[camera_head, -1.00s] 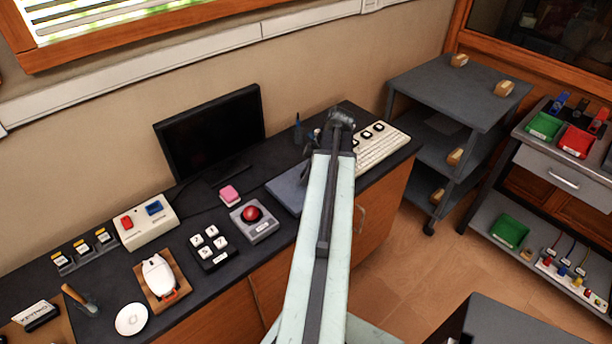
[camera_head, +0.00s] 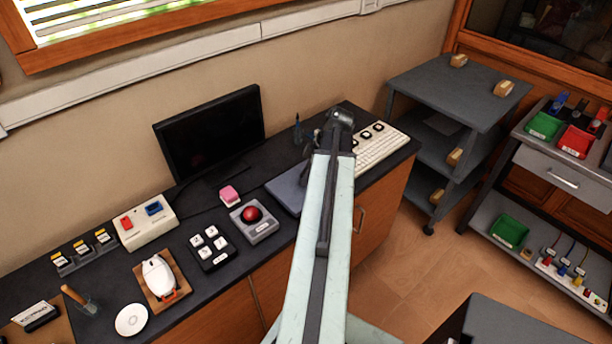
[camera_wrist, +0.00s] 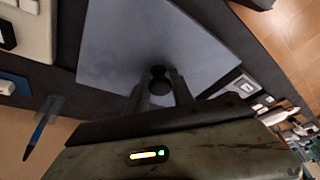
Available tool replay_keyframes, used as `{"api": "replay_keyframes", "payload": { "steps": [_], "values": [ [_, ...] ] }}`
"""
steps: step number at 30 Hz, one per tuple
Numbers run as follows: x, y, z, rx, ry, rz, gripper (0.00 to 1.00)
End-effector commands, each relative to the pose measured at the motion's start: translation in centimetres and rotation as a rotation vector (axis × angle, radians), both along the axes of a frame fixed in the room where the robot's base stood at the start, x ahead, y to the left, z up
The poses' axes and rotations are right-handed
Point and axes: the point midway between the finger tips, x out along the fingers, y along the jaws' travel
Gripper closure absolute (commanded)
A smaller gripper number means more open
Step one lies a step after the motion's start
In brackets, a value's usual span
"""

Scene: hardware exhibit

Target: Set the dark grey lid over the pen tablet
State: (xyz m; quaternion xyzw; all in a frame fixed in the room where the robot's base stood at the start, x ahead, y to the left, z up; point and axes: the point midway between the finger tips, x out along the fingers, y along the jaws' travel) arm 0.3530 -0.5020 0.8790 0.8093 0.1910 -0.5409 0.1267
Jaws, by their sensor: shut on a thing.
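My gripper (camera_wrist: 160,85) is shut on a dark round knob (camera_wrist: 159,72) in the wrist view. The knob stands on the broad slate-grey lid (camera_wrist: 115,40), which lies flat at desk level. In the head view part of the lid (camera_head: 286,193) shows to the left of my arm, between the red trackball and the white keyboard. My arm hides the rest of it there. I cannot make out the pen tablet in either view; anything under the lid is hidden. I cannot tell whether the lid touches what lies beneath.
A white keyboard (camera_head: 372,156) is right of my arm and a trackball unit (camera_head: 262,231) is left of the lid. A monitor (camera_head: 210,132) stands behind. A blue pen (camera_wrist: 38,132) stands upright near the wall. A grey shelf cart (camera_head: 440,88) is beyond the desk's right end.

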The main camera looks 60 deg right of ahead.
Motion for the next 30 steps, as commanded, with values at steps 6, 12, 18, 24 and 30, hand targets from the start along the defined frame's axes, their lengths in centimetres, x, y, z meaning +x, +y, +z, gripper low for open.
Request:
{"api": "replay_keyframes", "payload": {
  "steps": [6,12,18,24,30],
  "values": [
    [0.0,0.0,-0.1,0.000,0.000,0.000,1.00],
    [0.0,0.0,-0.4,0.000,0.000,0.001,1.00],
    [0.1,0.0,-0.7,0.000,0.000,0.001,1.00],
    [0.1,0.0,-1.0,0.000,0.000,0.001,1.00],
    [0.1,0.1,-1.3,0.000,0.000,0.001,1.00]
  ]
}}
